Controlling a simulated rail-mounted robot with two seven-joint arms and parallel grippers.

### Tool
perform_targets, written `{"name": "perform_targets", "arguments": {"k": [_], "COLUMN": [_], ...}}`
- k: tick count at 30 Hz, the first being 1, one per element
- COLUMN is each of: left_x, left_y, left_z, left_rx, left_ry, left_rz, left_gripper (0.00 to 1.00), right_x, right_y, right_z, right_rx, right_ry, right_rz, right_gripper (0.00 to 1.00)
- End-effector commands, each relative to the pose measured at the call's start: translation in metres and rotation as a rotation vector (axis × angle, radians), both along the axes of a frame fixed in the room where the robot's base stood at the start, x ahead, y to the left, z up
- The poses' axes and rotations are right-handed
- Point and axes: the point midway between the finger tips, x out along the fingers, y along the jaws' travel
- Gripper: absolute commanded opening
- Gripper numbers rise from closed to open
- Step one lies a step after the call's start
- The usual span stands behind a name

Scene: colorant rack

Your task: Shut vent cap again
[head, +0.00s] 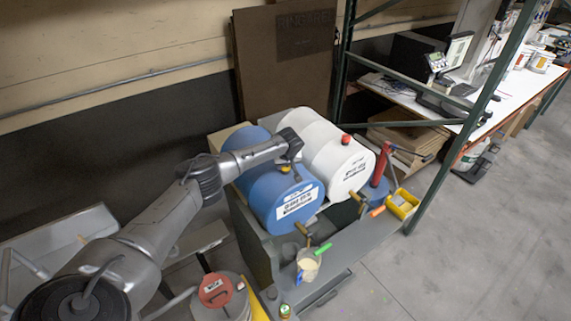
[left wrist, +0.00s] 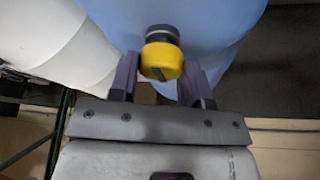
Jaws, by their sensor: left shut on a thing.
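The blue drum (head: 285,197) lies on its side on the rack and has a yellow vent cap (head: 285,169) on its upper side. In the left wrist view the yellow cap (left wrist: 162,62) sits between my two fingers, with a dark ring (left wrist: 162,34) on its far side against the blue drum. My left gripper (head: 291,160) is shut on the yellow cap. The cap's threads and seat are hidden, so I cannot tell how tight it is. My right gripper is not in view.
A white drum (head: 345,165) with a red cap (head: 345,139) lies beside the blue one. A jug (head: 308,265) stands below the blue drum's brass tap. A yellow bin (head: 402,204) sits at the shelf's right end. A green post rises at the right.

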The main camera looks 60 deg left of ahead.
Motion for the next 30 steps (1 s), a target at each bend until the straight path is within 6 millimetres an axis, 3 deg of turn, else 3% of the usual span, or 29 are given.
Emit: {"name": "perform_targets", "arguments": {"k": [4, 14, 30], "left_x": [0.000, -0.001, -0.002], "left_y": [0.000, 0.000, 0.001], "left_z": [0.000, 0.001, -0.001], "left_rx": [0.000, -0.002, -0.001], "left_ry": [0.000, 0.001, -0.001], "left_rz": [0.000, -0.071, -0.540], "left_gripper": [0.20, 0.20, 0.20], "right_x": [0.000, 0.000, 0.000], "right_y": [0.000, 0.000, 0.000], "right_z": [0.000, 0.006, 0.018], "right_rx": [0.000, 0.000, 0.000], "right_ry": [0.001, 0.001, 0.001], "right_rz": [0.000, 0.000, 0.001], "right_gripper": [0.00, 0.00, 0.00]}}
